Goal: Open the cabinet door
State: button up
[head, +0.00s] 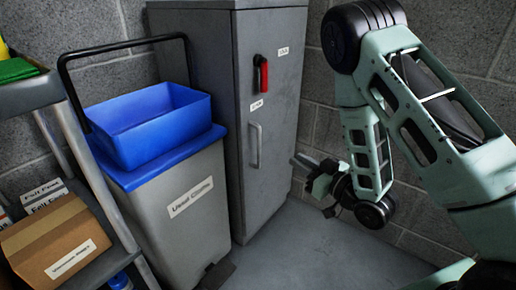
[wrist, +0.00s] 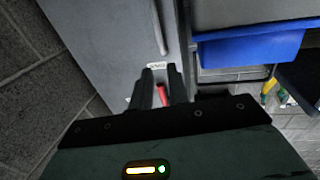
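The grey metal cabinet (head: 212,42) stands against the block wall, and its door (head: 285,100) looks closed. A vertical grey bar handle (head: 256,146) is on the door, below a red lever (head: 263,75) on a black mount. My gripper (head: 313,184) is in front of and to the right of the door, apart from the bar handle. In the wrist view the scene is turned over: the two dark fingers (wrist: 162,86) are apart with nothing held. The red lever (wrist: 162,95) shows beyond the gap between them, and the bar handle (wrist: 159,28) is above.
A grey bin (head: 190,208) with a blue lid and a blue tub (head: 150,122) stands left of the cabinet. A cart with a cardboard box (head: 55,245) is at the left front. The floor (head: 310,250) before the cabinet is clear. Block walls close the corner at right.

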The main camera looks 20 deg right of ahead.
jog(key=b+x, duration=0.3)
jog(key=x, duration=1.4)
jog(key=shift+b, duration=0.3)
jog(key=shift+c, duration=0.4)
grip_shut()
